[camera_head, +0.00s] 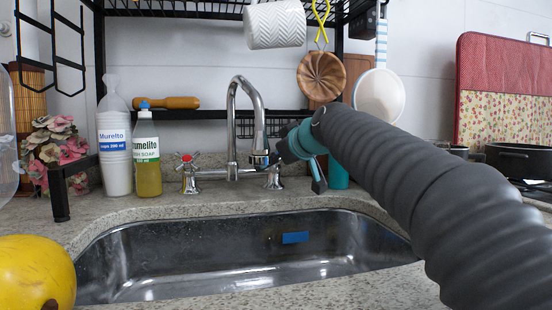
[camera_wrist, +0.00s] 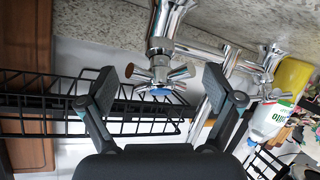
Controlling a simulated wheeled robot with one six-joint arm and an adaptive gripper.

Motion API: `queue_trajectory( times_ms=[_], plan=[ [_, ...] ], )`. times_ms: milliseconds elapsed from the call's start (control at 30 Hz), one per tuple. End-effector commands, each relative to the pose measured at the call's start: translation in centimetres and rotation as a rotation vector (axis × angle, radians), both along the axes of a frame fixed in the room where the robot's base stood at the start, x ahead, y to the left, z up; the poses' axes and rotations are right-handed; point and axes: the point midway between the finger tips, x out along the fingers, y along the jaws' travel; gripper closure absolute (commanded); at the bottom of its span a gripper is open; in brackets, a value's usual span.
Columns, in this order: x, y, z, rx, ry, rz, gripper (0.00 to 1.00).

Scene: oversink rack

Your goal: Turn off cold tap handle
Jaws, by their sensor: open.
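The cold tap handle (camera_wrist: 161,90) is a chrome cross handle with a blue cap. In the wrist view it sits between the spread fingers of my gripper (camera_wrist: 158,88), with a gap on both sides. My gripper is open and holds nothing. In the head view my gripper (camera_head: 272,157) is at the right side of the faucet and hides most of the cold handle. The chrome faucet spout (camera_head: 233,120) arches up in the middle. The hot tap handle (camera_head: 187,160), with a red cap, is at the left.
A steel sink (camera_head: 200,260) with a blue sponge (camera_head: 295,238) lies in front. A black rack (camera_head: 205,115) spans behind. A yellow fruit (camera_head: 35,275) is front left.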

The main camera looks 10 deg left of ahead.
Motion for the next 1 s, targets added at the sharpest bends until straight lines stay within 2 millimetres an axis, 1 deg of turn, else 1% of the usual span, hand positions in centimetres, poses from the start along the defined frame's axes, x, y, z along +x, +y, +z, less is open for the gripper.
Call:
queue_trajectory(
  times_ms=[133, 233, 700, 833, 1000],
  plan=[
    [-0.2, -0.2, 0.1, -0.001, 0.001, 0.000, 0.09],
    [-0.8, -0.8, 0.4, 0.000, 0.000, -0.001, 0.09],
    [-6.8, -6.0, 3.6, 0.000, -0.002, 0.000, 0.09],
    [-7.8, -6.9, 4.1, 0.001, -0.001, -0.001, 0.09],
    [-8.4, -7.3, 4.3, 0.000, 0.000, 0.001, 0.09]
  ],
)
